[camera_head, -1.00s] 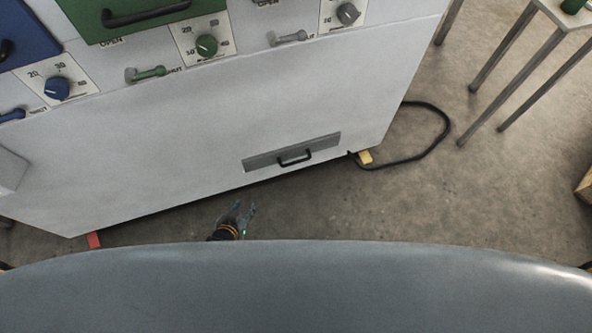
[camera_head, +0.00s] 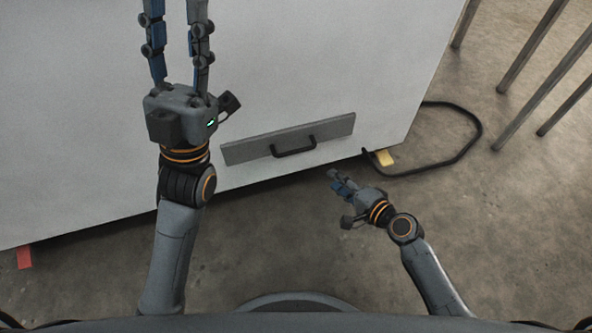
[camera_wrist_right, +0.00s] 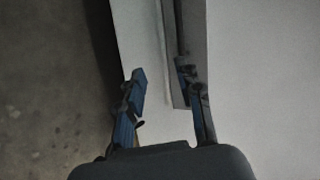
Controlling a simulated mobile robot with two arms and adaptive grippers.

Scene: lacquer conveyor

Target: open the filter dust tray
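The filter dust tray has a long grey front (camera_head: 240,151) with a black bar handle (camera_head: 293,149), low on the white cabinet. Its front sits against the cabinet with no visible gap. My right gripper (camera_head: 336,180) is below and right of the handle, apart from it, with nothing held. In the right wrist view this gripper (camera_wrist_right: 161,73) has its fingers spread, and a grey strip, apparently the tray front (camera_wrist_right: 180,35), lies ahead of them. My left gripper (camera_head: 178,12) is raised at upper left, fingers apart and empty; its tips reach the top edge of the picture.
The white cabinet (camera_head: 80,130) fills the left and middle. A black cable (camera_head: 476,142) loops on the floor beside a yellow block (camera_head: 385,158) at its right corner. A red block (camera_head: 24,257) is at lower left. Metal legs (camera_head: 530,45) stand at upper right. Floor in front is clear.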

